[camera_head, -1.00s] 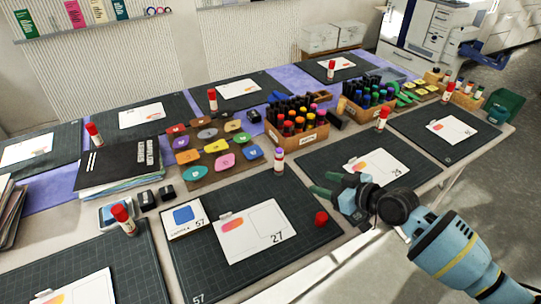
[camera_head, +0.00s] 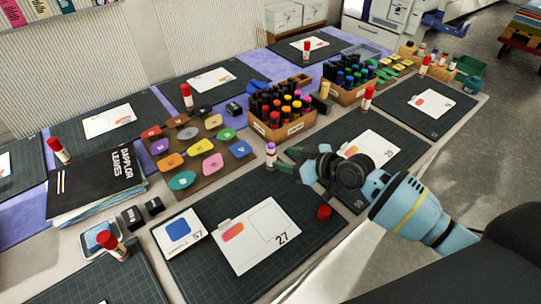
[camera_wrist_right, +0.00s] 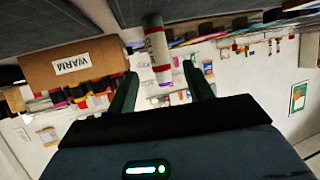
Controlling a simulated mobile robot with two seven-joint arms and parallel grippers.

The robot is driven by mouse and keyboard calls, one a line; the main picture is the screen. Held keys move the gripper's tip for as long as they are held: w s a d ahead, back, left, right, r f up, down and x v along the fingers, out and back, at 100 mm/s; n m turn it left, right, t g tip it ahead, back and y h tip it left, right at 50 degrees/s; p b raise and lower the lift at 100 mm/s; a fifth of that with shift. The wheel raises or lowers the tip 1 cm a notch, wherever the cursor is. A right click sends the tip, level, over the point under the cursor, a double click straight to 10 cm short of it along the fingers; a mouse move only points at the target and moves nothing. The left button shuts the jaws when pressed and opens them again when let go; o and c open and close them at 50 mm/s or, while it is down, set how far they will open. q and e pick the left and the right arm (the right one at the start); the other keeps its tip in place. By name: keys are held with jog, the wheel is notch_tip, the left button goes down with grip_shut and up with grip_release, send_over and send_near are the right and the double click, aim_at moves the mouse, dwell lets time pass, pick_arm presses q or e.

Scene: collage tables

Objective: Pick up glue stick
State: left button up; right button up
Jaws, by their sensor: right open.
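A glue stick (camera_head: 271,157) with a white body and a purple end stands upright at the back edge of the mat with card 27. My right gripper (camera_head: 284,160) is just to its right, with its fingers pointing at it. In the right wrist view, which is upside down, the glue stick (camera_wrist_right: 156,48) shows between the two open green fingers (camera_wrist_right: 160,85), with a gap on either side. I cannot tell how far it reaches between them. My left gripper is not in view.
A WARM marker box (camera_head: 283,130) stands close behind the glue stick. A board of coloured samples (camera_head: 205,160) lies to the left. A red cap (camera_head: 324,212) sits on the cutting mat (camera_head: 195,272) in front. Several red-capped glue sticks stand on other mats.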

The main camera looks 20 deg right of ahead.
aim_at(275, 155)
jog(key=shift+w+a+f, duration=0.2)
jog(key=shift+w+a, duration=0.15)
jog(key=shift+w, duration=0.15)
jog(key=shift+w+a, duration=0.2)
jog(key=shift+w, duration=0.05)
jog(key=x, duration=0.3)
jog(key=shift+w+f, duration=0.1)
jog(key=shift+w+a+f, duration=0.3)
jog(key=shift+w+a, duration=0.05)
jog(key=shift+w, duration=0.15)
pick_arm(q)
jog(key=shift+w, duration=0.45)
pick_arm(e)
jog(key=c, duration=1)
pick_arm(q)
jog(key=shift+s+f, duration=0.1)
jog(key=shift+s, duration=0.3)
pick_arm(e)
jog(key=shift+r, duration=0.15)
